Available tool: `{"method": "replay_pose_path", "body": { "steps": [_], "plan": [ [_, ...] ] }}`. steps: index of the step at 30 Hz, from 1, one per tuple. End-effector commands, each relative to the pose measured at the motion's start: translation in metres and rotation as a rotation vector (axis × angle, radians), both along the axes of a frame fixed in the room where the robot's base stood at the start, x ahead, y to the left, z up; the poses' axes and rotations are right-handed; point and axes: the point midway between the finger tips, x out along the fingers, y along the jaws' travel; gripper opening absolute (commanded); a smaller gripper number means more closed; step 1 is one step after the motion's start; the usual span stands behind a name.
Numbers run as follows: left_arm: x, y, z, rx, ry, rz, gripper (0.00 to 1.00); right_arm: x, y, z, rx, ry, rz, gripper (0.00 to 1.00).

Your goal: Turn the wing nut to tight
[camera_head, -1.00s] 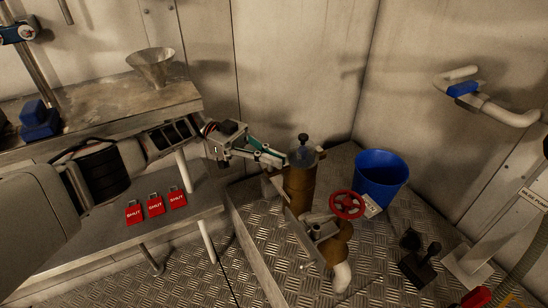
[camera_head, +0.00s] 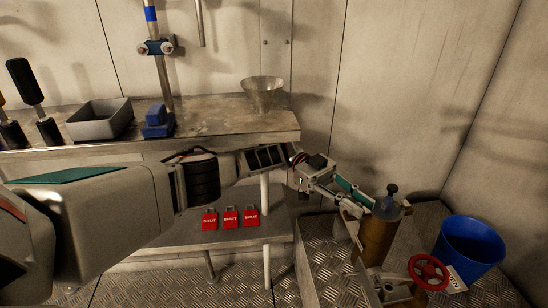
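My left arm comes in from the left, and its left gripper (camera_head: 366,210) is at the upper left side of a brown canister (camera_head: 375,240). One teal-padded finger reaches toward the canister's rim and another pale finger angles down along its left side. The fingers look spread apart, with nothing seen between them. The canister has a grey lid (camera_head: 388,209) with a dark knob (camera_head: 392,190) on top. I cannot make out a wing nut clearly; it may be small or hidden by the gripper.
A red handwheel (camera_head: 428,272) with a tag reading OPEN (camera_head: 455,279) is right of the canister. A blue bucket (camera_head: 470,246) stands behind it. A metal funnel (camera_head: 263,95) stands on the bench (camera_head: 215,128).

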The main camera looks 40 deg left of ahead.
Motion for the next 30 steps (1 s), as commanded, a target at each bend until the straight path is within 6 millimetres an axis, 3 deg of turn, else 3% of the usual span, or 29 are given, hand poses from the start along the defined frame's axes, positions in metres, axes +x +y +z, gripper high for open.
{"method": "replay_pose_path", "body": {
  "steps": [20, 30],
  "plan": [
    [0.000, 0.001, 0.001, -0.001, -0.001, 0.140, 0.21, 0.002, 0.000, 0.005, 0.000, -0.011, 0.001, 0.00],
    [0.002, 0.001, 0.007, -0.002, -0.006, 0.311, 0.21, 0.011, 0.000, 0.027, 0.001, -0.058, 0.001, 0.00]
  ]
}}
